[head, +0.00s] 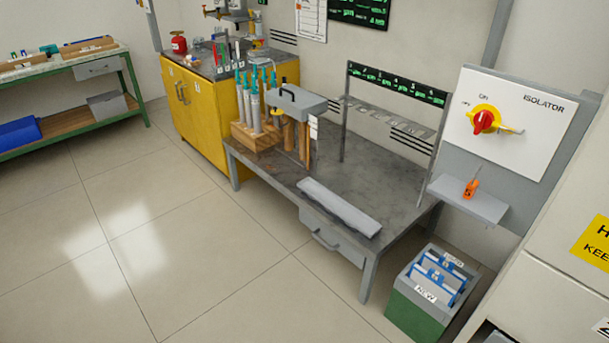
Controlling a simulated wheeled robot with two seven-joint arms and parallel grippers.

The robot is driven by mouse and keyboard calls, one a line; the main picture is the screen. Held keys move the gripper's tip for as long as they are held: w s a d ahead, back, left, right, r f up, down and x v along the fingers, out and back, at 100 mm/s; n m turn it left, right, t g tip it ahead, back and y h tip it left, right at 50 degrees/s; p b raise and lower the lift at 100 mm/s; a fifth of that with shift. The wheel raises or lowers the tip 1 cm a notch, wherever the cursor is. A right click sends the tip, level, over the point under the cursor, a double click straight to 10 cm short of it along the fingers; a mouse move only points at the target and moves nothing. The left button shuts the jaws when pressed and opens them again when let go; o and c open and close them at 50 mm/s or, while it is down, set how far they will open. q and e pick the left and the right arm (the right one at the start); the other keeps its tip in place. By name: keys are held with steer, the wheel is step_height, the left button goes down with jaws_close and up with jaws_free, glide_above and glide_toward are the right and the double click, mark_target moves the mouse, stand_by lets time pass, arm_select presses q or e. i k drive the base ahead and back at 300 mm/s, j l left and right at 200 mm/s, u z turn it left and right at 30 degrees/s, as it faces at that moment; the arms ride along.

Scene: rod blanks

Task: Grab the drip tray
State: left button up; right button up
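A long, narrow light-grey piece (339,206) lies on the front right part of the dark grey workbench (290,180), along its front edge. It looks like the drip tray, but its inside is hard to make out. Nothing is seen lying in it. Neither of my grippers is in view.
A wooden block (255,141) with upright blue-tipped tubes stands at the bench's left. A grey-topped stand (298,100) and a slotted rack (395,118) stand behind the tray. A green bin (417,312) sits on the floor right of the bench. The floor in front is clear.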

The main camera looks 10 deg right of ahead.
mark_target(367, 225)
steer(key=i+j+z, duration=0.1)
steer(key=i, duration=0.3)
steer(key=i+j+z, duration=0.1)
steer(key=i, duration=0.3)
steer(key=i+j, duration=0.15)
steer(key=i, duration=0.25)
steer(key=i+j+z, duration=0.1)
steer(key=i+z, duration=0.15)
steer(key=z, duration=0.15)
steer(key=i+j+z, duration=0.2)
steer(key=z, duration=0.2)
steer(key=i+j+z, duration=0.25)
steer(key=z, duration=0.15)
steer(key=i+j+z, duration=0.15)
steer(key=j+z, duration=0.25)
steer(key=i+j+z, duration=0.15)
steer(key=j+z, duration=0.2)
steer(key=i+j+z, duration=0.1)
steer(key=j+z, duration=0.25)
steer(key=j, duration=0.2)
